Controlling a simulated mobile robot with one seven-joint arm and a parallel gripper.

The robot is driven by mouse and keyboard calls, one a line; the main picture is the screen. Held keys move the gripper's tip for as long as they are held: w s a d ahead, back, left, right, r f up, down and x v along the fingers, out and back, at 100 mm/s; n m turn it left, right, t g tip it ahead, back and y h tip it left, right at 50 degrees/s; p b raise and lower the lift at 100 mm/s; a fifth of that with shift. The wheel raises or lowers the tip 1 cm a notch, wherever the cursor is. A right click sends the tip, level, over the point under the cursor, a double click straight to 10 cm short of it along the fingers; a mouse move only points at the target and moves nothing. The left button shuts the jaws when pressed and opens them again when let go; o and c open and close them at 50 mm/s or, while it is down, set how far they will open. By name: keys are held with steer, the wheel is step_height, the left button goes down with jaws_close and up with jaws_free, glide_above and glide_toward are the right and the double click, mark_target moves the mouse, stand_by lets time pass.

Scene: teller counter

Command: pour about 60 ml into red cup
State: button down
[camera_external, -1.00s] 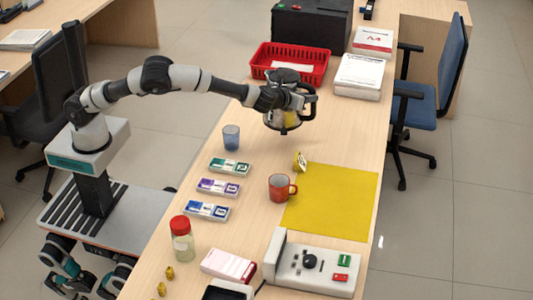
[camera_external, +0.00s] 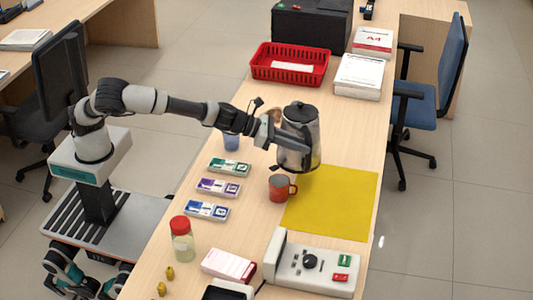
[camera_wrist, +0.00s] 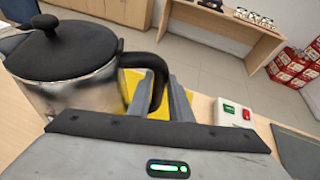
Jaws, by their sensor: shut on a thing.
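My gripper (camera_external: 272,136) is shut on the handle of a metal and glass pot with a black lid (camera_external: 299,135). The pot hangs above the counter, close to upright, just above and behind the red cup (camera_external: 279,190). In the wrist view the pot (camera_wrist: 75,90) fills the left side, its black handle running between my gripper's fingers (camera_wrist: 165,95). The red cup stands upright on the counter at the left edge of the yellow mat (camera_external: 335,205). The cup is hidden in the wrist view, and its inside cannot be made out.
A blue glass (camera_external: 231,143) stands left of the pot, partly behind my arm. Several banknote packs (camera_external: 218,188), a red-lidded jar (camera_external: 181,242) and a grey control box (camera_external: 312,270) lie nearer. A red basket (camera_external: 290,65) and paper stacks (camera_external: 361,75) are at the back.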

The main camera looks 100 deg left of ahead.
steer(key=s+d+r+m+h+b, duration=0.1)
steer(key=s+d+m+h+b, duration=0.2)
steer(key=d, duration=0.7)
steer(key=s+d+m+h+b, duration=0.1)
steer(key=s+d+m+h, duration=0.3)
steer(key=d, duration=0.6)
steer(key=s+d+f+m+g+h+b, duration=0.1)
steer(key=s+d+f+h+b, duration=0.1)
steer(key=s+d+f+b, duration=0.2)
steer(key=s+d+f, duration=0.2)
steer(key=s+f, duration=0.2)
steer(key=s, duration=0.1)
steer(key=shift+s+d+f, duration=0.15)
steer(key=shift+f, duration=0.25)
